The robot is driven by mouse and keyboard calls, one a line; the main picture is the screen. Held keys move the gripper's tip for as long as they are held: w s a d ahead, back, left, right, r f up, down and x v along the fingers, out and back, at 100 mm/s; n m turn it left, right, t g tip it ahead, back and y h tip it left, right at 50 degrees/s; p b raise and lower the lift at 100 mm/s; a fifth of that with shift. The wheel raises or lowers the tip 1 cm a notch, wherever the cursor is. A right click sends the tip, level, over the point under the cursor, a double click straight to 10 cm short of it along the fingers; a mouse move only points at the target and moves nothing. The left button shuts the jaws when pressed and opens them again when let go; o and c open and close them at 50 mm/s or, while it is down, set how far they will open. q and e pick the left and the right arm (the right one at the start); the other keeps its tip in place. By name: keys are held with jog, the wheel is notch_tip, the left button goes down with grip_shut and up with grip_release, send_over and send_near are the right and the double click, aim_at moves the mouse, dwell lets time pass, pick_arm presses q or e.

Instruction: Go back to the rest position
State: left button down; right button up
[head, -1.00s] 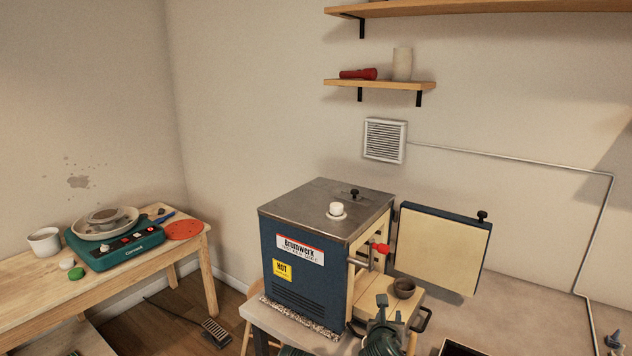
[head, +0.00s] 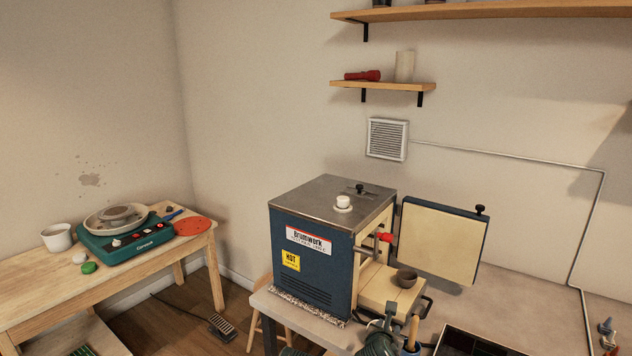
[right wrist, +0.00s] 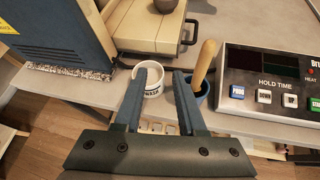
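My right gripper (head: 388,322) shows at the bottom of the head view, in front of the kiln. In the right wrist view its two fingers (right wrist: 166,76) are apart with nothing between them. Beyond and below the fingers are a white cup marked "WASH" (right wrist: 154,88) and a dark blue pot (right wrist: 201,91) with a wooden handle standing in it. The fingers partly hide both. My left gripper is not in view.
The blue kiln (head: 312,265) stands with its door (head: 440,243) swung open at the right. A dark bowl (head: 406,278) sits on the pale block before it. A control box (right wrist: 265,85) is right of the pot. A wooden table (head: 40,285) holds the pottery wheel.

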jog(key=s+a+f+m+g+y, duration=0.1)
jog(key=s+a+f+m+g, duration=0.4)
jog(key=s+m, duration=0.5)
jog(key=s+a+f+m+g+y, duration=0.2)
jog(key=s+a+f+m+g, duration=0.4)
jog(key=s+m, duration=0.4)
jog(key=a+m, duration=0.1)
jog(key=m, duration=0.5)
jog(key=shift+g, duration=0.3)
jog(key=shift+s, duration=0.1)
